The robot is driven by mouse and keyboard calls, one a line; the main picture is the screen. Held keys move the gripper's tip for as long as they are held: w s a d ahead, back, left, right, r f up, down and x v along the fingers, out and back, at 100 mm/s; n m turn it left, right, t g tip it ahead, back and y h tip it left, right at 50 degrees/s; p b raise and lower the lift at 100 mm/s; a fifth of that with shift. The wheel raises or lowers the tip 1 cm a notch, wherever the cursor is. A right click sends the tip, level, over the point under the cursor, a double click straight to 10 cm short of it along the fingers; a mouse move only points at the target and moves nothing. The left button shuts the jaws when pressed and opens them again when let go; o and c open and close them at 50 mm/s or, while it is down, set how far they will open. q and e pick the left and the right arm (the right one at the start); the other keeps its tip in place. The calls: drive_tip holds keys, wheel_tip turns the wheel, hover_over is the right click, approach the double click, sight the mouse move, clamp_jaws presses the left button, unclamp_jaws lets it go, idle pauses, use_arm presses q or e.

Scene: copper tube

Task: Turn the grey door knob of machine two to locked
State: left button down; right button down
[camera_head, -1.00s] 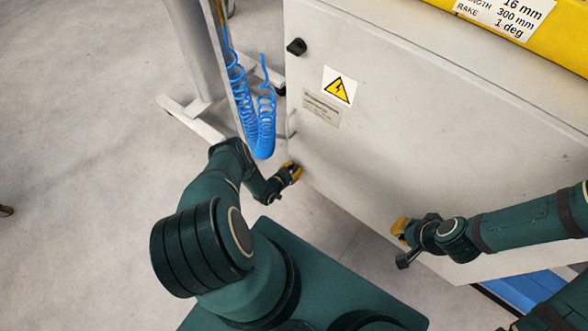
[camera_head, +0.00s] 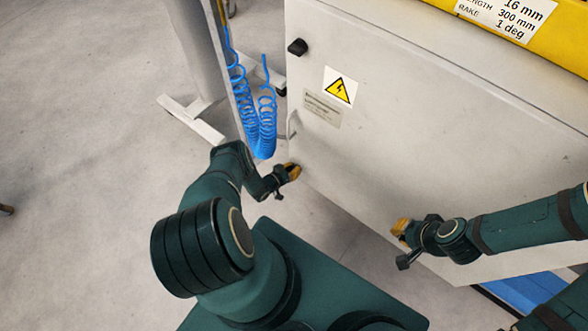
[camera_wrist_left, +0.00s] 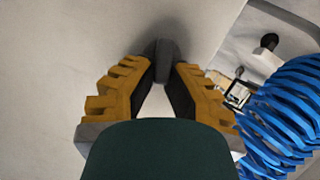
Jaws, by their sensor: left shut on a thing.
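The grey door knob (camera_wrist_left: 163,62) shows in the left wrist view between my left gripper's yellow fingertips, against the pale door. My left gripper (camera_head: 292,172) is shut on it at the lower left edge of the cabinet door. In the left wrist view the gripper (camera_wrist_left: 160,75) fingers converge on the knob from both sides. In the head view the gripper hides this knob. A second dark knob (camera_head: 297,47) sits free near the top left of the door. My right gripper (camera_head: 402,229) is low by the door's bottom edge, its finger opening too small to tell.
The pale cabinet door (camera_head: 400,130) carries a yellow warning sign (camera_head: 340,87). A coiled blue hose (camera_head: 262,125) hangs just left of the door, close to my left arm; it also shows in the left wrist view (camera_wrist_left: 285,115). The floor at left is open.

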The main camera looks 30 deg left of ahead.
use_arm(q)
drive_tip(key=shift+a+f+n+h, duration=0.1)
drive_tip(key=shift+a+n+h, duration=0.1)
drive_tip(key=shift+n+h, duration=0.75)
drive_tip(key=shift+n, duration=0.25)
drive_tip(key=c, duration=1)
unclamp_jaws()
drive_tip(key=v, duration=1.2)
drive_tip(key=shift+d+f, duration=0.1)
